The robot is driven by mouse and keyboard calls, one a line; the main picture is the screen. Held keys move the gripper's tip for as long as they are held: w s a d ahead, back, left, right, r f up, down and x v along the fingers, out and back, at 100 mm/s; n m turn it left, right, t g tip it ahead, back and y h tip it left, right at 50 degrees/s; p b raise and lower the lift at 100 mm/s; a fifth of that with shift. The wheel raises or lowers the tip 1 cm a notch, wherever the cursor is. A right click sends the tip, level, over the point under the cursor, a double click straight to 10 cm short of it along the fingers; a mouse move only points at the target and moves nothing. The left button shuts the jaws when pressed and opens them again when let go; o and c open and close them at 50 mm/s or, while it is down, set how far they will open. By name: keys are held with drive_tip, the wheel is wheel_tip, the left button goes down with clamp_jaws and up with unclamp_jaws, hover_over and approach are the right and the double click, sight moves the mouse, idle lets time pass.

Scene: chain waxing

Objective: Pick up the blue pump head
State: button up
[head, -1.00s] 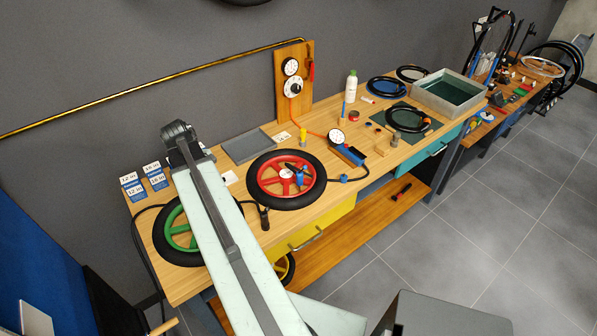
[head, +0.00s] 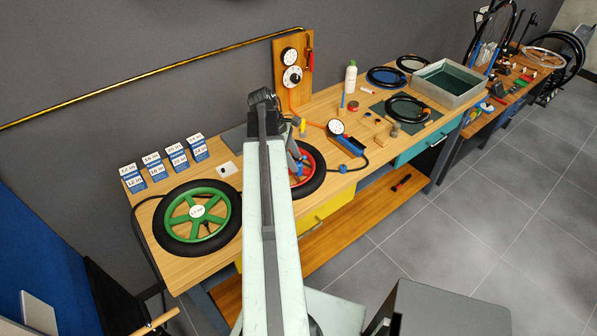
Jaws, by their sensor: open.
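A small blue piece (head: 343,168), which looks like the blue pump head, lies on the wooden bench (head: 240,255) at the end of a black hose, right of the red wheel (head: 313,172). The blue pump body with its round white gauge (head: 336,127) is just behind it. Another blue piece (head: 297,160) stands at the red wheel's hub, partly hidden by my arm. My arm reaches up the middle of the view to a dark joint over the bench. My gripper is hidden behind the arm, so its jaws do not show.
A green wheel (head: 197,212) lies at the bench's left, with several blue-and-white cards (head: 178,158) behind it. A white bottle (head: 351,76), black tyres and a grey basin (head: 452,82) crowd the right. A gauge board (head: 292,72) stands at the back.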

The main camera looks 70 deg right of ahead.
sight(299, 167)
drive_tip(key=b+x, duration=0.3)
drive_tip(key=x, duration=0.1)
drive_tip(key=shift+f+b, duration=0.3)
drive_tip(key=shift+f, duration=0.05)
drive_tip(key=shift+s+r, duration=0.1)
drive_tip(key=shift+r, duration=0.05)
clamp_jaws()
